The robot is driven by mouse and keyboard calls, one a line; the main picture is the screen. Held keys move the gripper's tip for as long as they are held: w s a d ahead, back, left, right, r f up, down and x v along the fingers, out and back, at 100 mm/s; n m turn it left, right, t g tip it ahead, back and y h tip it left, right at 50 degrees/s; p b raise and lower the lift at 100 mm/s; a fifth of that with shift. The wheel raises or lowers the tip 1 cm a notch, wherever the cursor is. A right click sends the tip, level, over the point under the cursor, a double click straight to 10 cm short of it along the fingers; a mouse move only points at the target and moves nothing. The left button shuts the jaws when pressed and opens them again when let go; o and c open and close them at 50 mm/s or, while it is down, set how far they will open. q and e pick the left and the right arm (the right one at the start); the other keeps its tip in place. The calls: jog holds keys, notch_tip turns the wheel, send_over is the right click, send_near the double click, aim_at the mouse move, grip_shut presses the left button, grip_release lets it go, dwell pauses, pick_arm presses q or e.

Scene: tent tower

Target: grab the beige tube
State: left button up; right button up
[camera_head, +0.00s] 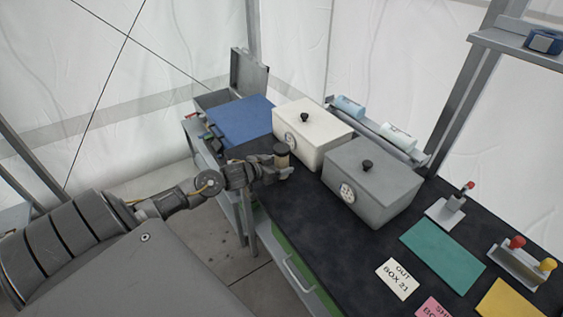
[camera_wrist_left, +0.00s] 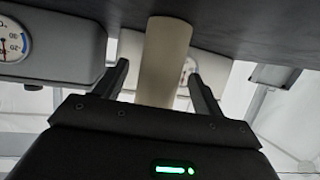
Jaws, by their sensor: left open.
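The beige tube (camera_head: 282,152) stands upright on the dark table, in front of the white box. In the left wrist view the picture is upside down, and the tube (camera_wrist_left: 158,55) runs down from the table surface between the two fingers. My left gripper (camera_head: 280,171) is at the tube, with a finger on each side of it. Its fingers (camera_wrist_left: 158,75) are apart, with visible gaps to the tube. The gripper hides the tube's lower part in the head view. My right gripper is not in view.
A white lidded box (camera_head: 318,147) and a grey lidded box (camera_head: 378,197) with dials stand behind the tube. A blue case (camera_head: 240,118) lies to the left. Stamps, cards and a green mat (camera_head: 443,251) lie at the right. The dark table front (camera_head: 310,225) is clear.

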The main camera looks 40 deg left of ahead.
aim_at(277, 151)
pick_arm(q)
jog(key=shift+x, duration=1.15)
jog(key=shift+s, duration=0.1)
jog(key=c, duration=1.1)
jog(key=shift+r+b, duration=0.3)
jog(key=shift+r, duration=0.25)
jog(key=s+r, duration=0.1)
jog(key=r, duration=0.1)
jog(key=s+r, duration=0.1)
jog(key=r, duration=0.1)
jog(key=s+r+b, duration=0.1)
jog(key=s+r, duration=0.1)
jog(key=r, duration=0.1)
jog(key=shift+s+a, duration=0.1)
jog(key=shift+a, duration=0.05)
jog(key=v, duration=1.1)
jog(key=shift+d+r, duration=0.2)
jog(key=shift+r, duration=0.15)
